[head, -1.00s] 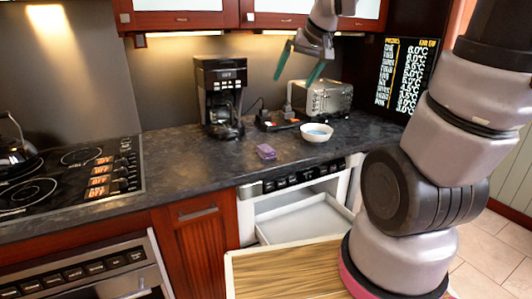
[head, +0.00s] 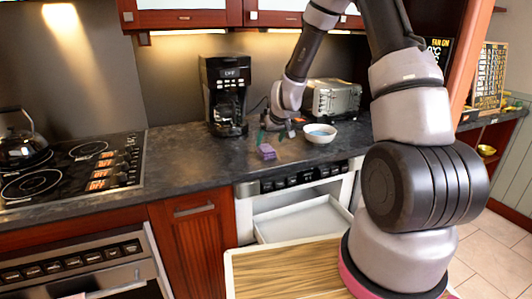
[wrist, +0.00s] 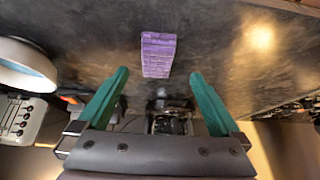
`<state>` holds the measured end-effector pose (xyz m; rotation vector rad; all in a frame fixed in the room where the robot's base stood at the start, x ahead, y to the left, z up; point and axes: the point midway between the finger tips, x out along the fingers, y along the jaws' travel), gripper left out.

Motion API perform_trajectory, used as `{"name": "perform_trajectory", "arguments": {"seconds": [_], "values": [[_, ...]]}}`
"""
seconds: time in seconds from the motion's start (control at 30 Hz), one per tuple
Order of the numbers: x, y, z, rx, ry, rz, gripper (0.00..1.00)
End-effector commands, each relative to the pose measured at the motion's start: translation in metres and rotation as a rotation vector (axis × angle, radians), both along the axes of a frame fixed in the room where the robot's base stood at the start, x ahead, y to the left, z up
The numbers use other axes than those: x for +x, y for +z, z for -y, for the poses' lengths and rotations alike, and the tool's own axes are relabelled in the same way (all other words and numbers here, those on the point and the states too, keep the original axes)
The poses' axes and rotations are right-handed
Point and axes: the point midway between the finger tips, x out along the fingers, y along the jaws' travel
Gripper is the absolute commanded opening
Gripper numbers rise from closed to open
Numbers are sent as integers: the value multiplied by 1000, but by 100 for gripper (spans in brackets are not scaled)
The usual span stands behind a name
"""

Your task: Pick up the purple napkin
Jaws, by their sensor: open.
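The purple napkin (head: 267,152) is a small folded block lying on the dark countertop, near its front edge. In the wrist view the napkin (wrist: 158,55) sits ahead of the fingertips, between the lines of the two fingers and slightly left of the middle. My gripper (head: 271,135) is low over the counter, just behind the napkin in the head view. Its two green fingers show apart and empty in the wrist view (wrist: 158,76). I cannot tell the exact gap between the fingertips and the napkin.
A white bowl (head: 320,133) stands right of the napkin, with a toaster (head: 332,97) behind it. A coffee maker (head: 225,95) stands behind and left. The open microwave drawer (head: 302,220) is below the counter. Counter left of the napkin is clear up to the stove (head: 75,168).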

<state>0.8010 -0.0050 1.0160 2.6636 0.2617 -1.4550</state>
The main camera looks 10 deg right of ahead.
Motion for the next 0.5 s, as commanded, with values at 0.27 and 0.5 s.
{"name": "perform_trajectory", "arguments": {"seconds": [0.27,0.5], "values": [[15,-23,-3,1,0,-1,100],[36,-48,-2,2,-2,-2,100]]}}
